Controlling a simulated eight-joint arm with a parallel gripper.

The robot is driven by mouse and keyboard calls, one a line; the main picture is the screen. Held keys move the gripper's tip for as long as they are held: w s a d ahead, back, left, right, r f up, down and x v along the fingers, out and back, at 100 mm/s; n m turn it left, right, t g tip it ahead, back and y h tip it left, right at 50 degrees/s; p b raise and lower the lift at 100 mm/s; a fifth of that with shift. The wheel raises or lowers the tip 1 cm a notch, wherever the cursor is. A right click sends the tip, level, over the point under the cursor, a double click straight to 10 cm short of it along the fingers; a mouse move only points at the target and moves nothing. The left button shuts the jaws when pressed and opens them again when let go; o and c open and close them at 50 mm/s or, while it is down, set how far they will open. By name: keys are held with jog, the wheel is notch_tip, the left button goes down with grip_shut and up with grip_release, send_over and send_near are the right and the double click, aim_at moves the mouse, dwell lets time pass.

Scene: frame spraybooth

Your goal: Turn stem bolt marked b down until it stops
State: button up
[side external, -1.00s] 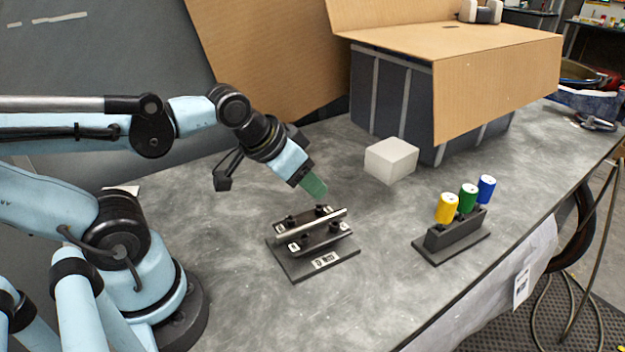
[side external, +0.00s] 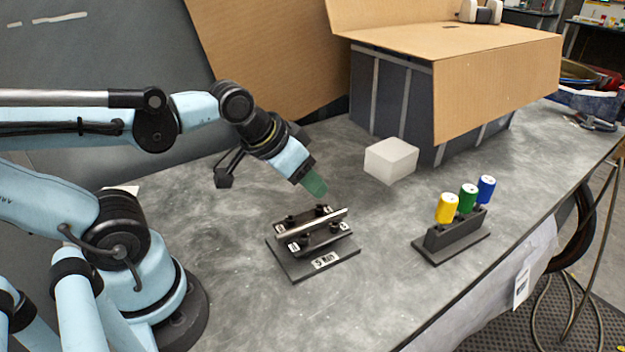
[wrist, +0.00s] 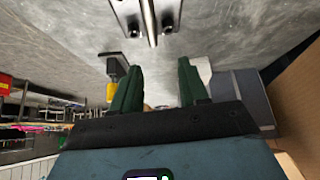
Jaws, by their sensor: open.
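The stem fixture (side external: 278,262) is a dark plate on the grey bench, with several black bolts, a silver bar across it and small white labels. One black bolt (side external: 334,227) shows at the near right of the bar and another (side external: 294,246) at its near left. The label letters are too small to tell which bolt is b. My gripper (side external: 315,186) has green fingers and hangs just above and behind the bar, touching nothing. In the wrist view my gripper (wrist: 160,84) is open and empty. The fixture (wrist: 147,15) is partly cut off at the top there.
A dark holder (side external: 452,243) with yellow, green and blue capped pieces stands to the right. A white block (side external: 391,160) lies behind it, before a dark crate (side external: 400,100) with a cardboard top. The bench between fixture and holder is clear.

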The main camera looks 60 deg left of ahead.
aim_at(319, 211)
jog(key=w+a+r+n+g, duration=0.2)
jog(key=w+r+n+g, duration=0.2)
jog(key=n+g, duration=0.3)
jog(key=shift+w+d+f, duration=0.1)
jog(key=shift+w+f, duration=0.05)
jog(key=shift+f, duration=5.75)
grip_shut()
